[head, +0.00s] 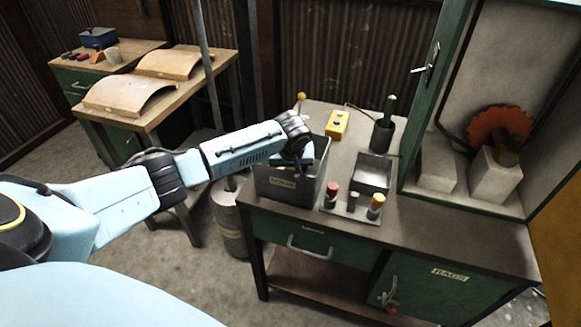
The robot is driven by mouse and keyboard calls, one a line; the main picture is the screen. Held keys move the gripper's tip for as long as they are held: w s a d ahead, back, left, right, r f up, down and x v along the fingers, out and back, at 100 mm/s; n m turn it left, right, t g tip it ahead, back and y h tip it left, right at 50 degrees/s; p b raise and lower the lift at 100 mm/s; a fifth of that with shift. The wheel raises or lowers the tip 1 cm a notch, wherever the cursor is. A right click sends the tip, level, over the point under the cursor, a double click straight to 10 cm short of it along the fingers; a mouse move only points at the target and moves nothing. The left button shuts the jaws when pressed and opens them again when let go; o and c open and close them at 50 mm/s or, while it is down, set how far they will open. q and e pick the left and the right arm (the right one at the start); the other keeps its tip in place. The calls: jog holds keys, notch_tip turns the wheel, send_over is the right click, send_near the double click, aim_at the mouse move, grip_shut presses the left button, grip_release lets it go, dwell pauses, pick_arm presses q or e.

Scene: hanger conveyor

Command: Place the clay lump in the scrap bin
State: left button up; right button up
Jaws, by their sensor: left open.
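A dark grey bin (285,187) with a small label on its front stands at the left end of the green workbench; it appears to be the scrap bin, though I cannot read the label clearly. My left arm reaches in from the left. My left gripper (302,163) is over the bin's opening, pointing down, and is open. Its fingertips are partly hidden by the bin's front wall. I cannot see the clay lump; the inside of the bin is mostly hidden by the wall and the gripper. My right gripper is not in view.
Right of the bin are a small holder with colored knobs (352,204), a shallow metal tray (373,172), a yellow box (336,124) and a dark cup (382,136). A tall green cabinet (428,95) stands on the right. A metal canister (229,218) is on the floor.

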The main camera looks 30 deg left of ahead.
pick_arm(q)
jog(key=shift+s+d+f, duration=0.35)
jog(key=shift+f, duration=0.25)
jog(key=shift+r, duration=0.2)
jog(key=w+p+v, duration=0.1)
jog(key=p+v, duration=0.1)
jog(key=v, duration=1)
jog(key=shift+a+r+p, duration=0.25)
jog(key=shift+r+p, duration=0.05)
jog(key=shift+r, duration=0.3)
jog(key=shift+s+f, duration=0.1)
